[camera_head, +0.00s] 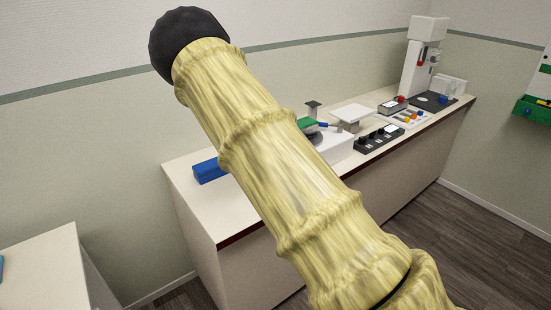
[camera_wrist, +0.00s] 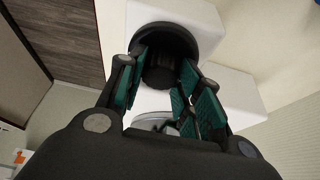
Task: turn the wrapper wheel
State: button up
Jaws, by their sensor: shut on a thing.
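The wrapper wheel appears in the wrist view as a black round wheel (camera_wrist: 166,42) with a dark ribbed hub, on a white machine body (camera_wrist: 205,18). My gripper (camera_wrist: 160,92) has teal-padded fingers on either side of the hub and is shut on the wheel. Exactly where the pads touch it is hard to see. Part of a white housing (camera_head: 336,148) shows just right of the arm.
A blue box (camera_head: 208,171) lies on the counter (camera_head: 196,200) left of my arm. To the right are a black control box (camera_head: 379,139), a white-topped stand (camera_head: 352,113) and a tall white machine (camera_head: 421,65) in the corner. Dark floor lies in front.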

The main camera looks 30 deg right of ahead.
jog(key=shift+w+m, duration=0.1)
jog(key=shift+m, duration=0.3)
jog(key=o, duration=1)
jog(key=v, duration=1.2)
jog(key=shift+w, duration=0.1)
